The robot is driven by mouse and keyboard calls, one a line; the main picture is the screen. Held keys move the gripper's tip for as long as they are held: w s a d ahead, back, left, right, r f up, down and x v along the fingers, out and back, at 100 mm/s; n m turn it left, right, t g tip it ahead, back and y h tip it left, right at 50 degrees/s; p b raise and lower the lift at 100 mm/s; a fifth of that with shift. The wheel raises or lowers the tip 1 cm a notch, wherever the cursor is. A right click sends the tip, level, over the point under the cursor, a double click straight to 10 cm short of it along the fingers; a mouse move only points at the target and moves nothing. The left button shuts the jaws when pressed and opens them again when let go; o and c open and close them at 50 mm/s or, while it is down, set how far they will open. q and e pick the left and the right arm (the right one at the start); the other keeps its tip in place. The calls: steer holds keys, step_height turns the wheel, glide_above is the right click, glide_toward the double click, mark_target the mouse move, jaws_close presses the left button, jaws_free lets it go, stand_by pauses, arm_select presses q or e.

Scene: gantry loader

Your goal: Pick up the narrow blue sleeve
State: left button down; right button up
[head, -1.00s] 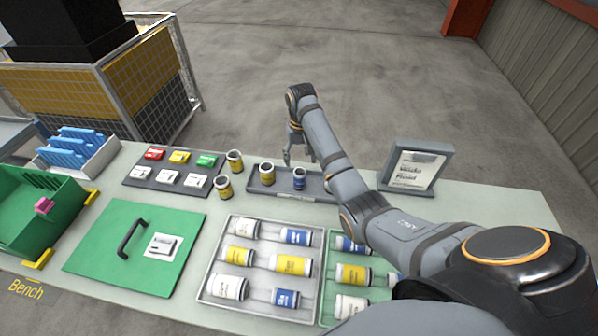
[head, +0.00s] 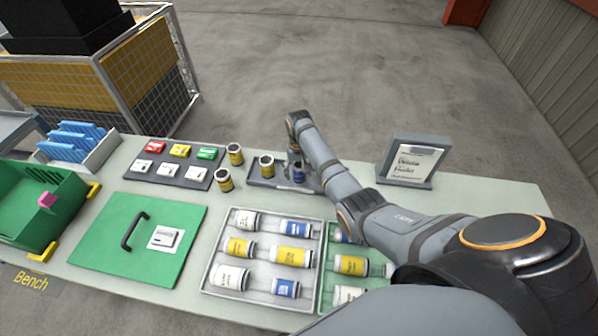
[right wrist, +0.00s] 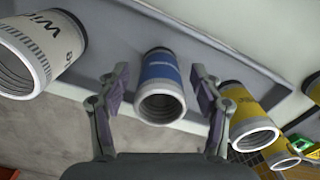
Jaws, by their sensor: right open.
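The narrow blue sleeve (head: 298,174) stands on the dark grey tray (head: 262,183) at the back of the bench, partly covered by my right gripper (head: 299,164) in the head view. In the right wrist view the blue sleeve (right wrist: 161,80) lies between the two fingers of my open right gripper (right wrist: 159,76), with a gap showing on each side. Its open end faces the camera. My left gripper is not in view.
In the right wrist view a white sleeve (right wrist: 38,50) stands on one side and a yellow sleeve (right wrist: 250,112) on the other. A sign stand (head: 413,161) is to the right. Trays of labelled cylinders (head: 262,250) lie in front.

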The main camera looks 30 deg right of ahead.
mark_target(297, 165)
jaws_close()
stand_by(0.3)
steer(key=shift+r, duration=0.15)
steer(key=shift+w+r, duration=0.1)
steer(key=shift+r, duration=0.15)
steer(key=r, duration=0.3)
steer(key=shift+a, duration=0.3)
steer(key=s+a+r, duration=0.3)
steer(key=a+r, duration=0.6)
steer(key=a, duration=0.4)
steer(key=shift+r, duration=0.15)
